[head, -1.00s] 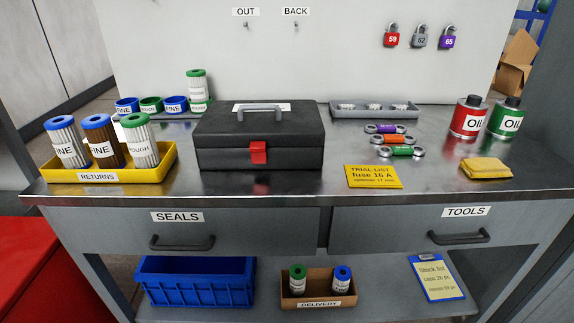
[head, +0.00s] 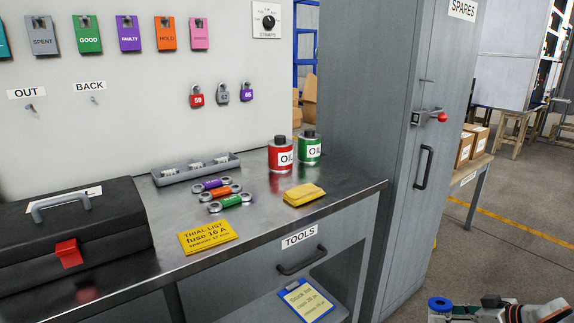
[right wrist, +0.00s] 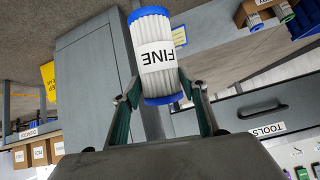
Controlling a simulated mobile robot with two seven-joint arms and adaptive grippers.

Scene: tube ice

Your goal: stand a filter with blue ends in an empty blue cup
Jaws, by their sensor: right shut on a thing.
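My right gripper (head: 462,312) is low at the bottom right of the head view, out in front of the grey cabinet. It is shut on a white pleated filter with blue ends. One blue end of the filter (head: 440,304) shows there. In the right wrist view the filter (right wrist: 157,58) is upside down in the picture, with a FINE label, held between both fingers (right wrist: 161,92) near one end. The blue cups are outside both current views. My left gripper is not in view.
The bench carries a black toolbox (head: 105,225), a grey tray (head: 165,178), several fuses, oil cans (head: 281,157) and a yellow cloth (head: 304,194). A tall grey cabinet (head: 385,130) stands to the right of the bench. Open floor (head: 520,220) lies at the right.

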